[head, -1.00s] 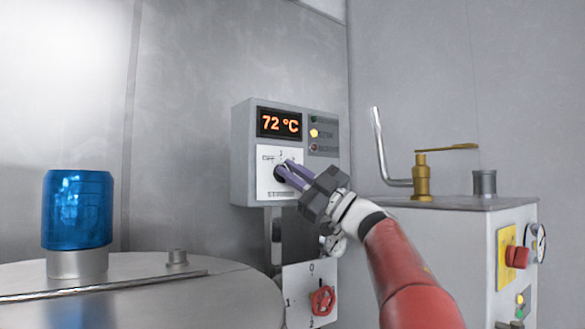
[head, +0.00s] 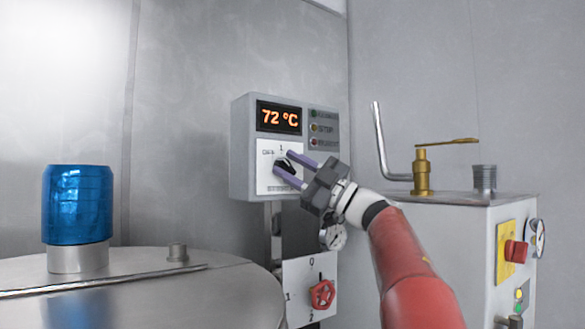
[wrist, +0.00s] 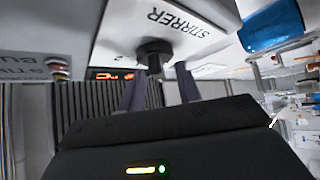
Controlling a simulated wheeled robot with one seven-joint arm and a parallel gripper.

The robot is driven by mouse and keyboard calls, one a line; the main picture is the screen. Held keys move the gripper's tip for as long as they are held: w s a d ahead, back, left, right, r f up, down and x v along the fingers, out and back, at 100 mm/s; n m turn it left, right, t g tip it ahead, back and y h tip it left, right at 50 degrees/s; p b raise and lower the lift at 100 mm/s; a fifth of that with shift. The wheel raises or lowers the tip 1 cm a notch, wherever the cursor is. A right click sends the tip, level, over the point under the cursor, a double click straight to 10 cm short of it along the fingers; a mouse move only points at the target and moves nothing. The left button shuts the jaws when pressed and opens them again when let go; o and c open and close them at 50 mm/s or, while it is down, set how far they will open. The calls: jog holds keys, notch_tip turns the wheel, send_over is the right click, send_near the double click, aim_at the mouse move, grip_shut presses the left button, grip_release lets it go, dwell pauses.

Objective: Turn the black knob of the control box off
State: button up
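The control box (head: 240,150) is a grey box on the wall with a lit orange "72 °C" display (head: 278,118). Its white stirrer plate has "OFF" at upper left and "1" at the top. The black knob (head: 285,166) sits on this plate and seems slanted toward the upper left, partly hidden by my fingers. My gripper (head: 285,162) is open, its two purple fingers spread at the knob. In the wrist view the knob (wrist: 154,55) shows ahead of and between the separated fingers, nearer the left one; contact cannot be told.
A white plate with a red valve-like knob (head: 322,294) is below the box.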

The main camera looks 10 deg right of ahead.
jog(key=b+v, duration=0.2)
jog(key=v, duration=0.6)
jog(key=shift+a, duration=0.1)
dwell(0.5)
